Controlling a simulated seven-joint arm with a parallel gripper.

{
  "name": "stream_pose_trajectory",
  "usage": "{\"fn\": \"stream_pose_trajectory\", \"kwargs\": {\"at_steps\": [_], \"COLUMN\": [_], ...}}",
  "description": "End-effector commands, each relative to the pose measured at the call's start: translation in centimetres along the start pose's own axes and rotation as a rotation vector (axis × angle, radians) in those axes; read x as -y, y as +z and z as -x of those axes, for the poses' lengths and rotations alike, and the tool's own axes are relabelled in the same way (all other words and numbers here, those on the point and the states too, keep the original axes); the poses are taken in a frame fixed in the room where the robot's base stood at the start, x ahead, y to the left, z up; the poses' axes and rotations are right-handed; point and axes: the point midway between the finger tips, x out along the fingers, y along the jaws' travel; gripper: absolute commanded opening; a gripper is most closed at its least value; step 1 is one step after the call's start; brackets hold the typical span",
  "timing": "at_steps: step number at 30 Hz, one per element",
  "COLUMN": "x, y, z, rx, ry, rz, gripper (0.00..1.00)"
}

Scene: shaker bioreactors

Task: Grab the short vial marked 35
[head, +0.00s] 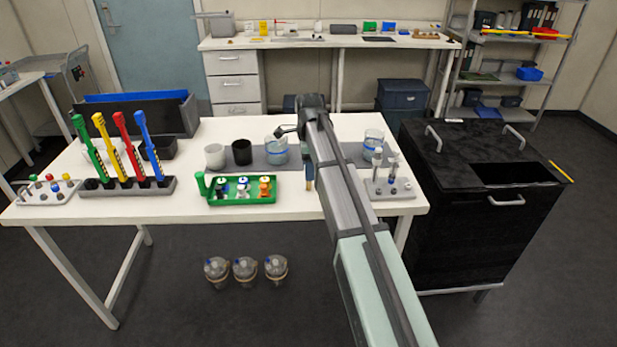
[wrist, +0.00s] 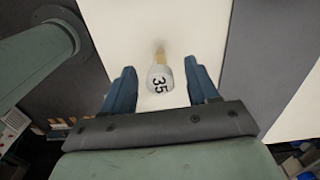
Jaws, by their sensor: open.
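The short vial marked 35 (wrist: 160,80) shows in the wrist view, with a white top bearing a black 35 and a tan part beyond it. It is between the two blue fingers of my gripper (wrist: 159,66), with a visible gap on each side. My gripper is open. In the head view my arm reaches over the white table (head: 180,213) and hides much of the spot around the gripper, so I cannot clearly make out the vial there.
A green tray (head: 229,198) with small bottles is left of my arm. A grey rack (head: 376,193) with tubes is close on the right. A grey mat (head: 275,165) holds beakers behind. A rack of colored pipettes (head: 117,191) stands at left.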

Motion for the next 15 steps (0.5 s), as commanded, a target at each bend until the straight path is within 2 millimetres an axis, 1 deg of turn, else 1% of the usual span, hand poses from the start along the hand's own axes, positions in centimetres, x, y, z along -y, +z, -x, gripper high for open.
{"fn": "stream_pose_trajectory", "kwargs": {"at_steps": [2,7,8,15], "x": [0.00,0.03,0.02,0.02], "y": [0.01,0.02,0.02,0.01], "z": [-0.32,-0.31,-0.31,-0.29], "rx": [0.000,0.000,0.000,0.000], "ry": [-0.001,-0.001,-0.001,-0.001], "rz": [0.000,0.000,0.000,0.000], "gripper": [0.59,0.59,0.57,0.34]}}
